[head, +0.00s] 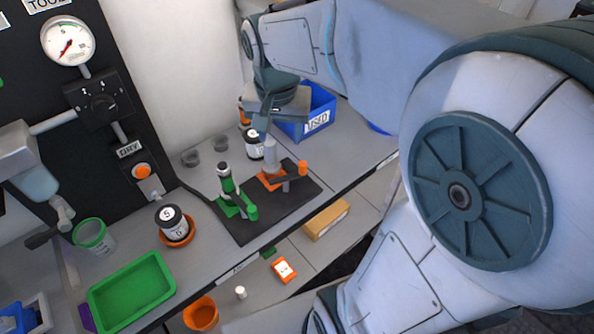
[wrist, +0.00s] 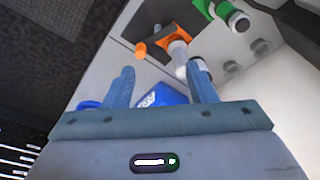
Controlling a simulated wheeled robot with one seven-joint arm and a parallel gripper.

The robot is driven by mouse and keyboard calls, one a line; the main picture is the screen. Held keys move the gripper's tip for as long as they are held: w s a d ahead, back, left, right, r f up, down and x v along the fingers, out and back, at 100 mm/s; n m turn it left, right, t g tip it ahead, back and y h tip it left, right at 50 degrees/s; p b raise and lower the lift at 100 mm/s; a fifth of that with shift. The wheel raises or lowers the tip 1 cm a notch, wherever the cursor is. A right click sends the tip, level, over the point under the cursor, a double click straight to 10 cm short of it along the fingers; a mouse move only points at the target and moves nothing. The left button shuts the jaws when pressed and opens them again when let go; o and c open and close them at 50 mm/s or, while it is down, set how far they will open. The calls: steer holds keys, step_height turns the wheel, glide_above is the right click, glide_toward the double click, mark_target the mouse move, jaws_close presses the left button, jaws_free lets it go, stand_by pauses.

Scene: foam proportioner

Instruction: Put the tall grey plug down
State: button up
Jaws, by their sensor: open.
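A tall grey plug (head: 270,155) stands upright at the orange fixture (head: 272,181) on the dark mat. My gripper (head: 266,122) is open just above the plug's top, pointing down. In the wrist view the plug (wrist: 179,55) shows beyond the fingertips, nearer the right finger, with the orange fixture (wrist: 172,33) behind it. My gripper (wrist: 162,72) has a clear gap between its fingers there. I cannot tell how deep the plug sits in the fixture.
A green fixture (head: 229,190) stands left of the orange one on the dark mat (head: 255,228). A blue USED bin (head: 318,108) and a labelled jar (head: 254,146) are close behind my gripper. Two grey cups (head: 220,142) (head: 190,158) stand near the wall. A green tray (head: 132,290) lies front left.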

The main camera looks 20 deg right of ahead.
steer(key=s+f+n+t, duration=0.1)
steer(key=s+f+n, duration=0.2)
steer(key=s, duration=0.8)
steer(key=n, duration=0.2)
steer(key=shift+n+y, duration=0.3)
steer(key=shift+d, duration=0.1)
steer(key=c, duration=0.3)
steer(key=shift+d, duration=0.15)
